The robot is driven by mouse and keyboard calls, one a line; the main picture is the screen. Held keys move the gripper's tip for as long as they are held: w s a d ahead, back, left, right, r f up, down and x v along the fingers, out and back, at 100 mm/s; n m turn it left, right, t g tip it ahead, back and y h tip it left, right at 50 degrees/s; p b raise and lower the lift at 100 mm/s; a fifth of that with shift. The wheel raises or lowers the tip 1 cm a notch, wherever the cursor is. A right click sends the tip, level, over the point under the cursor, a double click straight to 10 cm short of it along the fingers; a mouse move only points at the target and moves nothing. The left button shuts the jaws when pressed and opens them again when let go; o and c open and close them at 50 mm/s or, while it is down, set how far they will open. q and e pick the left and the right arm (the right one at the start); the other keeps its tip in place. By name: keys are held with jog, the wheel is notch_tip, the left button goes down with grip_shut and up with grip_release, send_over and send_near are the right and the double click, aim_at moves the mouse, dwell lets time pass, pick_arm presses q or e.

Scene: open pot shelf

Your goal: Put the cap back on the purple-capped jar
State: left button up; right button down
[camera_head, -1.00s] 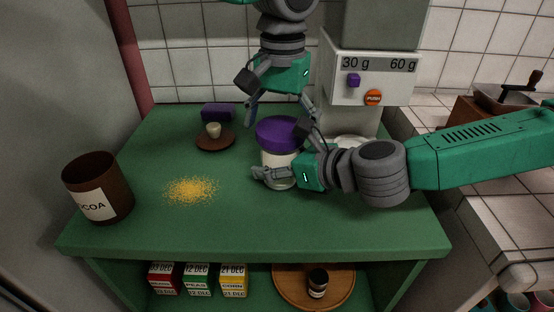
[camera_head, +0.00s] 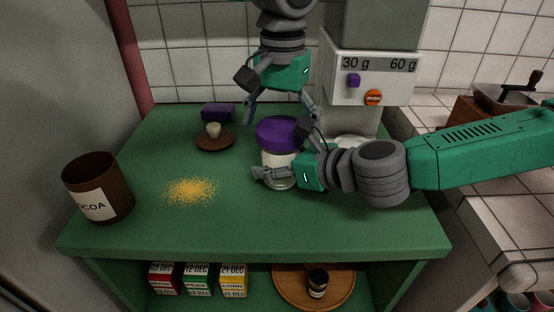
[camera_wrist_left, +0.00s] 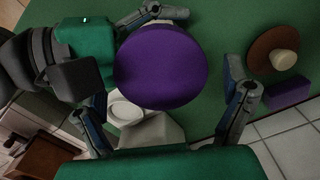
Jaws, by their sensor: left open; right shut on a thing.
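The white jar (camera_head: 280,164) stands upright on the green top. Its purple cap (camera_head: 277,132) sits over the jar's mouth; whether it is seated cannot be told. My right gripper (camera_head: 271,176) comes in from the right, low, and is shut on the jar's body. My left gripper (camera_head: 280,112) is above and behind the cap, fingers pointing down and spread. In the left wrist view the purple cap (camera_wrist_left: 161,67) lies beyond the open left fingers (camera_wrist_left: 165,112), with nothing held between them. The right gripper also shows there beside the jar, which the cap hides.
A cocoa jar (camera_head: 98,188) stands open at the left. Yellow powder (camera_head: 191,190) lies spilled mid-table. A brown lid with a knob (camera_head: 215,138) and a purple block (camera_head: 218,112) lie behind. A dispenser (camera_head: 372,80) stands right of my left gripper. The front left top is clear.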

pick_arm(q)
jog(key=shift+r, duration=2)
jog(key=shift+o, duration=0.8)
pick_arm(e)
jog(key=shift+c, duration=1)
grip_release()
pick_arm(q)
notch_tip(320, 180, up, 12)
